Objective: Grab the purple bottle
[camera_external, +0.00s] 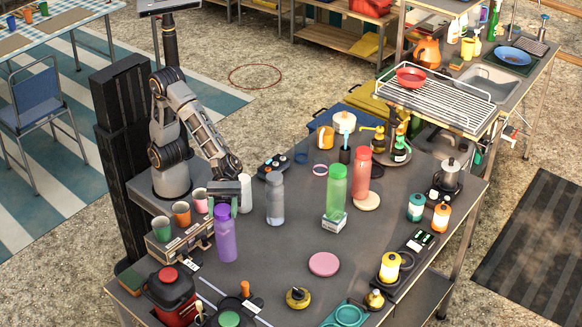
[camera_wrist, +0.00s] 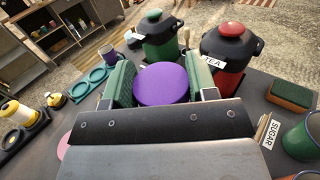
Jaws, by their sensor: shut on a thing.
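The purple bottle (camera_external: 226,238) stands upright near the left side of the dark table in the external view. My gripper (camera_external: 225,197) is at its top, with the arm reaching down from the left. In the wrist view the bottle's round purple top (camera_wrist: 161,85) sits between the two green-padded fingers of my gripper (camera_wrist: 160,84). The fingers are closed against it on both sides. The bottle's lower part is hidden in the wrist view. I cannot tell whether its base touches the table.
Several cups, including an orange one (camera_external: 181,213), stand left of the bottle. A red-lidded jug (camera_external: 171,293) stands in front-left. A grey bottle (camera_external: 275,200), a green bottle (camera_external: 336,190) and a red bottle (camera_external: 361,172) stand to the right.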

